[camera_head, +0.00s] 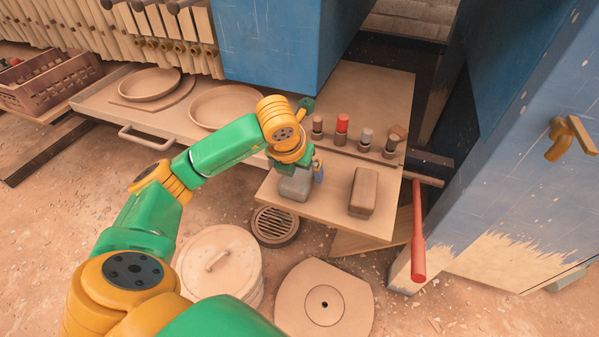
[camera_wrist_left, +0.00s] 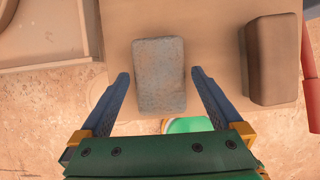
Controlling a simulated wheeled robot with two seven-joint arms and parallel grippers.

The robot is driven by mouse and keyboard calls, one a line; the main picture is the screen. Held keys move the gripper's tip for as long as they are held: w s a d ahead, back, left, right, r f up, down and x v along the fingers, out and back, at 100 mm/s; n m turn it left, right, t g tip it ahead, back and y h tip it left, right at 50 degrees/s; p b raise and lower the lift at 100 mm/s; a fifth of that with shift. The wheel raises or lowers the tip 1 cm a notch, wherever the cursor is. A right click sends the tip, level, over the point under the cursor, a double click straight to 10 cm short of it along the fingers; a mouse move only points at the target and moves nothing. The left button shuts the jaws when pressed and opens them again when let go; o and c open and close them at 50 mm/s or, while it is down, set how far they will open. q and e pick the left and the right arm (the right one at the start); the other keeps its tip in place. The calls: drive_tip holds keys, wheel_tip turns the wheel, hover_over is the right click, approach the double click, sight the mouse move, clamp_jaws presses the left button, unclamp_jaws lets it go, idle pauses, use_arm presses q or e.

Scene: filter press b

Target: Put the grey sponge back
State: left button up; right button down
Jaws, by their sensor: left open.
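The grey sponge (camera_head: 295,186) is a rough grey block lying on the wooden board at the front of the bench. In the left wrist view the sponge (camera_wrist_left: 160,75) lies between and just beyond my left gripper's fingers (camera_wrist_left: 165,95). The left gripper (camera_head: 308,175) is open, its blue fingers on either side of the sponge's near part with small gaps. In the head view the wrist hides part of the sponge and fingers. My right gripper is in neither view.
A brown block (camera_head: 363,192) lies right of the sponge. Several small stamps stand in a row behind, one red-topped (camera_head: 342,124). A red handle (camera_head: 418,240) hangs at the board's right. A lidded bucket (camera_head: 220,262) and a round drain (camera_head: 275,226) are below.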

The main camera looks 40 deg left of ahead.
use_arm(q)
drive_tip(key=p+v, duration=0.1)
drive_tip(key=v, duration=0.8)
drive_tip(key=shift+s+r+p, duration=0.2)
drive_tip(key=shift+r+p, duration=0.15)
drive_tip(key=shift+r, duration=0.05)
